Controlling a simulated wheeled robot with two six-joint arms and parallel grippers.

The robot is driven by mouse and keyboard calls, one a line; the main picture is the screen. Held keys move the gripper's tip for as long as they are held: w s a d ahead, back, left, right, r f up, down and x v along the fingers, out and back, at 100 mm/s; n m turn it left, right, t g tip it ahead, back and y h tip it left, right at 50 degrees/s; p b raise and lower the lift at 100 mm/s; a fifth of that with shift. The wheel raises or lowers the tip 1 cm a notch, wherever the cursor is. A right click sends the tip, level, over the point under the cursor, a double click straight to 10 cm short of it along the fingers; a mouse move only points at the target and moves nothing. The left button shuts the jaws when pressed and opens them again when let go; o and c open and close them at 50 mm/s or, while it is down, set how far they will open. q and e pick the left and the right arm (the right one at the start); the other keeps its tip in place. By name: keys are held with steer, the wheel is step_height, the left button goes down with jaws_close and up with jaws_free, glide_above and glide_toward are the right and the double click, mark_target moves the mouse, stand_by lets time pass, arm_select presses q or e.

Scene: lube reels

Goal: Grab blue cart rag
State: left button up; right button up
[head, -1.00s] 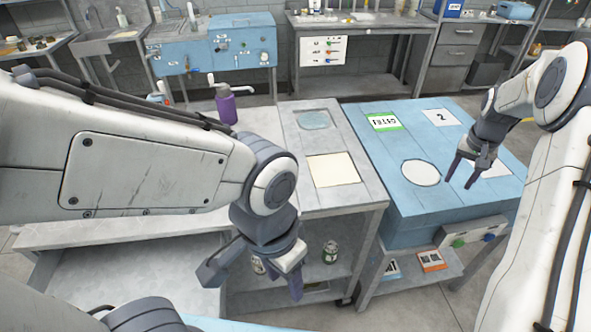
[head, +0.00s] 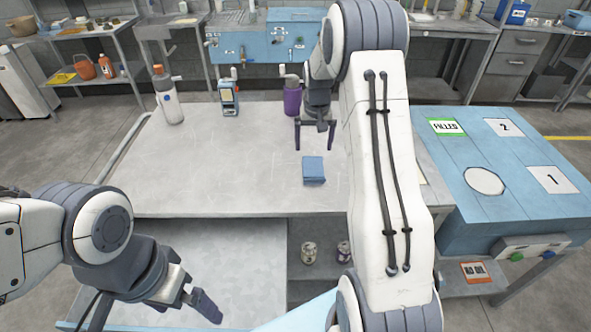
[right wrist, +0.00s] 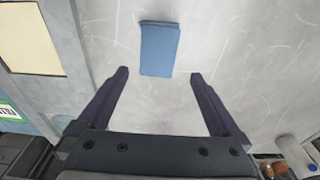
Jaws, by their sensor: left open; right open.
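A folded blue rag (head: 314,171) lies flat on the grey tabletop (head: 230,170). In the right wrist view the rag (right wrist: 159,49) sits beyond my fingertips, roughly centred between them. My right gripper (head: 316,150) is open and empty, just behind the rag in the head view and above the tabletop; it also shows in the right wrist view (right wrist: 158,75). My left gripper (head: 150,312) is open and empty at the lower left, in front of the table. My right arm hides part of the table's right side.
A blue cart (head: 520,200) with numbered squares stands at right. Cans (head: 309,253) sit on the lower shelf. The table's left half is clear.

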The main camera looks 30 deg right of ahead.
mark_target(313, 166)
step_height(313, 166, down, 4)
steer(key=shift+w+d+r+p, duration=0.1)
steer(key=shift+w+r+p, duration=0.1)
steer(key=shift+p, duration=0.1)
steer(key=shift+f+p, duration=0.35)
steer(key=shift+f, duration=0.25)
steer(key=f, duration=0.1)
steer(key=f+p, duration=0.1)
steer(key=f, duration=0.1)
steer(key=shift+w+d+f, duration=0.1)
steer(key=shift+d+f, duration=0.1)
steer(key=shift+f, duration=0.05)
steer(key=shift+w+f, duration=0.1)
steer(key=shift+f, duration=0.3)
steer(key=c, duration=1.2)
steer(key=shift+o, duration=0.2)
steer(key=shift+r, duration=0.15)
